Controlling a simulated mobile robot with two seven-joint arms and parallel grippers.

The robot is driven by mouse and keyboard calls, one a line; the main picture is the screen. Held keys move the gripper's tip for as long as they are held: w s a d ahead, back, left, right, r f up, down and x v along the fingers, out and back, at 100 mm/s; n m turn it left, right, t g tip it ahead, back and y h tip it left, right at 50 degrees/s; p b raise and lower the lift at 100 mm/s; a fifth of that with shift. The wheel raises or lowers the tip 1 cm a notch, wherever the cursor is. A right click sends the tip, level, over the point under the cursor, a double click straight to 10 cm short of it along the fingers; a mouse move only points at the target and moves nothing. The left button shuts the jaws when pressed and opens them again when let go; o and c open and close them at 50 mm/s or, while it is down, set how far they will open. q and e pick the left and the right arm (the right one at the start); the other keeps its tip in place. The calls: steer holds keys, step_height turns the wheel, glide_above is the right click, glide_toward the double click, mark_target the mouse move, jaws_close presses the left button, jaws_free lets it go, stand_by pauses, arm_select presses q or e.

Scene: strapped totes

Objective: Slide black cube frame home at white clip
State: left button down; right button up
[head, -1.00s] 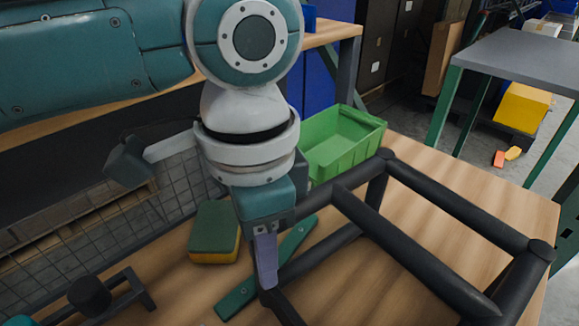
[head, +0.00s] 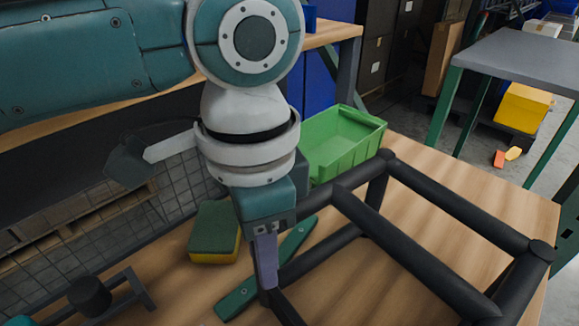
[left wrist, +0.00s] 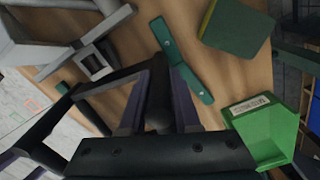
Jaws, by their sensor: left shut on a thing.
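The black cube frame (head: 412,248) stands on the wooden table, filling the right of the head view. My left gripper (head: 267,268) is at its near left corner, its purple finger against a black bar. In the left wrist view the left gripper (left wrist: 158,112) has a purple finger on each side of a dark post of the frame (left wrist: 160,88), shut on it. A pale grey bracket with a square opening (left wrist: 96,62) shows in the left wrist view; I cannot tell whether it is the white clip. No white clip is clear in the head view. My right gripper is not in view.
A green strip (head: 298,238) lies on the table (head: 180,290) beside the gripper. A green and yellow sponge (head: 214,232) is left of it. A green bin (head: 343,143) stands behind the frame. A black knob and bracket (head: 90,296) are at lower left.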

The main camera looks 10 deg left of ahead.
arm_select(q)
steer(key=c, duration=0.5)
jaws_free()
steer(key=shift+c, duration=0.2)
step_height(320, 180, up, 9)
steer(key=shift+f+p, duration=0.2)
steer(key=shift+p, duration=0.7)
steer(key=shift+r, duration=0.7)
steer(key=shift+c, duration=0.3)
